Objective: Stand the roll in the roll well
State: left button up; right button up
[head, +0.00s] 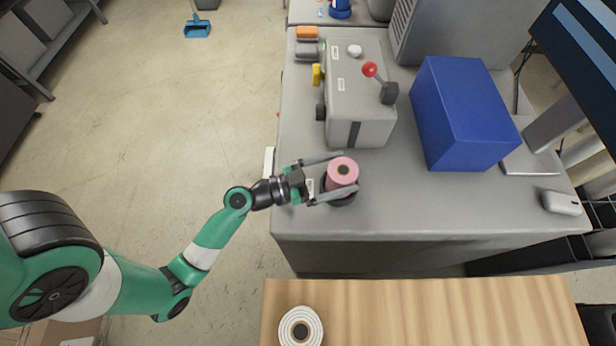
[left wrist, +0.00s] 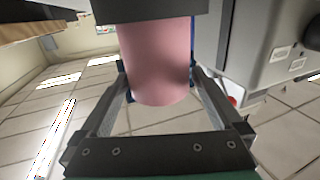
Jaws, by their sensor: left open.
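My left gripper (head: 349,171) is open, one finger on each side of the roll. In the wrist view, gaps show between the fingers and the roll. How deep the roll sits is hidden. My right gripper is not in view.
The grey laminator (head: 358,100) with a red-knobbed lever (head: 378,78) stands just behind the well. A blue box (head: 462,115) is to the right. A white roll (head: 301,328) lies on the wooden table in front.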

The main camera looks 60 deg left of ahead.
pick_arm(q)
jog(key=s, duration=0.2)
jog(key=s+a+b, duration=0.1)
jog(key=s, duration=0.2)
jog(key=shift+f, duration=0.15)
jog(key=s+r+p, duration=0.1)
jog(key=s+p, duration=0.1)
jog(key=p, duration=0.1)
jog(key=shift+a+r, duration=0.1)
jog(key=shift+r, duration=0.05)
jog(key=shift+s+p, duration=0.2)
jog(key=shift+p, duration=0.25)
jog(key=shift+s+f, duration=0.2)
jog(key=shift+s, duration=0.05)
